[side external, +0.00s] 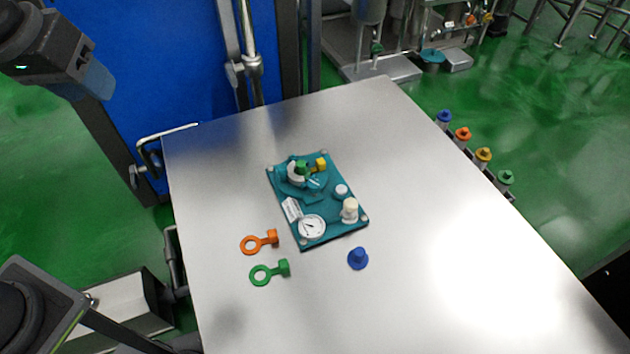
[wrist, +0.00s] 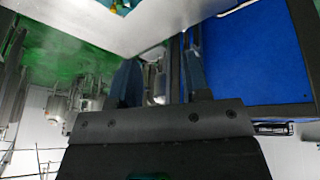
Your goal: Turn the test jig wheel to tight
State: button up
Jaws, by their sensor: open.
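The test jig is a teal board (side external: 335,217) lying on the metal table. At its far end is a round pale and teal fitting (side external: 296,176) with a green block (side external: 302,167) and a yellow block (side external: 320,164); it looks like the wheel, but its setting is too small to read. A white dial gauge (side external: 311,227), a white label (side external: 292,209) and a cream knob (side external: 349,210) sit on the near half. My gripper (side external: 97,84) is open and empty, up at the far left, well away from the jig.
An orange ring-ended tag (side external: 250,246), a green one (side external: 262,276) and a blue knob (side external: 358,260) lie near the jig. Several coloured knobs line the table's right edge, including a blue one (side external: 444,117). The table (side external: 430,250) is otherwise clear. A blue panel (side external: 130,90) stands behind.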

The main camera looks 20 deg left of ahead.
jog(key=shift+o, duration=1.4)
jog(key=w+d+f+n+g, duration=0.1)
jog(key=w+d, duration=0.4)
jog(key=w, duration=0.5)
jog(key=shift+f+n, duration=0.2)
jog(key=shift+n, duration=0.6)
jog(key=n+g, duration=0.3)
jog(key=n, duration=0.4)
send_over(315, 184)
notch_tip(315, 184, down, 24)
notch_tip(315, 184, down, 12)
jog(key=shift+f, duration=0.25)
jog(key=shift+c, duration=0.2)
jog(key=c, duration=0.9)
